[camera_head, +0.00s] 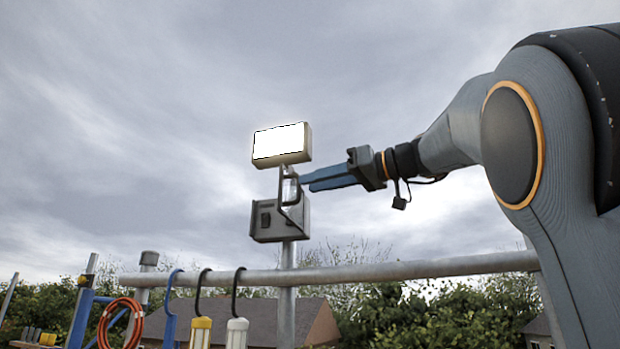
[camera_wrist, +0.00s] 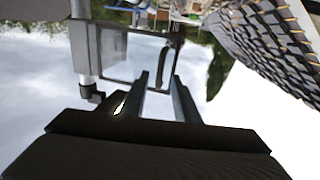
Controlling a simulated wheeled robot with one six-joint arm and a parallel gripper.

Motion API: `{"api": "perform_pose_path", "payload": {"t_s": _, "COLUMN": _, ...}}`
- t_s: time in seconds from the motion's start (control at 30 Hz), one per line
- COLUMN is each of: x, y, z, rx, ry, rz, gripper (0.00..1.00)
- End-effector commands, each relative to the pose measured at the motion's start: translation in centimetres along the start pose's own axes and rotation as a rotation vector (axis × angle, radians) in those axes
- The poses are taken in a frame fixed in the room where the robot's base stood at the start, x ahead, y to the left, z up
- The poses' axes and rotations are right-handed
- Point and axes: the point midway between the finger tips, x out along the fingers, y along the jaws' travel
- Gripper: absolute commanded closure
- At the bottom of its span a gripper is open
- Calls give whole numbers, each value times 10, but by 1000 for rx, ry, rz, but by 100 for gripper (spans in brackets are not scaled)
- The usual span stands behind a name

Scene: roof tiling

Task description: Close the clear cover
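The grey box (camera_head: 268,221) is mounted on an upright post below a bright lit panel. Its clear cover (camera_head: 291,187) has a dark frame and stands swung out from the box, open. In the wrist view the cover (camera_wrist: 115,50) shows as a see-through framed pane beside the box (camera_wrist: 80,45). My gripper (camera_head: 304,182) has blue fingers and reaches in from the right, close to the cover. In the wrist view the gripper (camera_wrist: 161,76) is open, with a gap between its fingers. The cover's frame edge shows at the fingertips; I cannot tell whether they touch.
The lit panel (camera_head: 281,144) sits just above the cover. A horizontal rail (camera_head: 400,271) runs below, with hanging lamps (camera_head: 237,331) and an orange cable coil (camera_head: 120,322) at left. A tiled roof (camera_wrist: 265,40) shows in the wrist view. Open sky surrounds the box.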

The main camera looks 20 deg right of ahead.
Motion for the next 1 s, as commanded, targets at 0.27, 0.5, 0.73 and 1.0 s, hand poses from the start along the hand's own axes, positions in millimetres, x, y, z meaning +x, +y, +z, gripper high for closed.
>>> {"api": "perform_pose_path", "payload": {"t_s": 0.27, "x": 21, "y": 0, "z": 0, "rx": 1, "ry": -1, "rz": 0, "gripper": 72}}
{"api": "perform_pose_path", "payload": {"t_s": 0.5, "x": 22, "y": 1, "z": 1, "rx": 1, "ry": -1, "rz": 1, "gripper": 72}}
{"api": "perform_pose_path", "payload": {"t_s": 0.73, "x": 22, "y": 1, "z": 1, "rx": 2, "ry": -1, "rz": 1, "gripper": 100}}
{"api": "perform_pose_path", "payload": {"t_s": 1.0, "x": 22, "y": 1, "z": 1, "rx": 2, "ry": -1, "rz": 1, "gripper": 100}}
